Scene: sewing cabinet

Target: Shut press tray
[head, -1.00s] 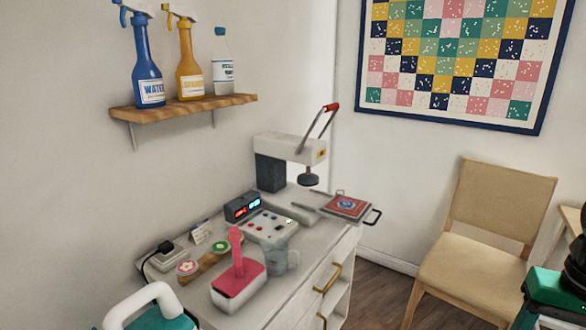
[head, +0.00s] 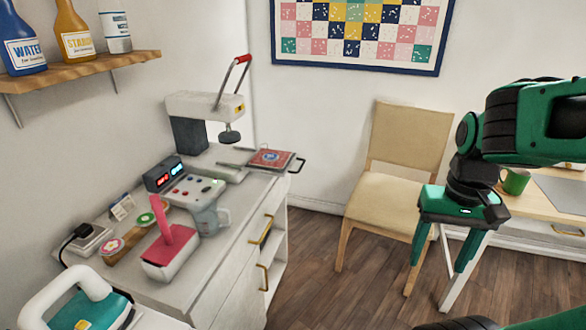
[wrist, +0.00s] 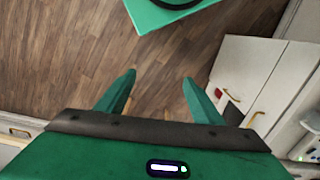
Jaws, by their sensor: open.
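The press (head: 205,108) stands at the back of the white cabinet, with its red-tipped lever (head: 242,59) raised. Its press tray (head: 271,159) is slid out to the right on rails, clear of the round press head, and carries a red square with a blue round mark. A dark handle (head: 298,166) sticks out at the tray's right edge. My gripper (head: 440,262) hangs in the air over the floor, right of the cabinet and in front of the chair. It is open and empty, fingers pointing down; in the wrist view (wrist: 158,85) only floor shows between the fingers.
A beige chair (head: 405,140) and a desk with a green mug (head: 515,181) stand right. Floor between is free.

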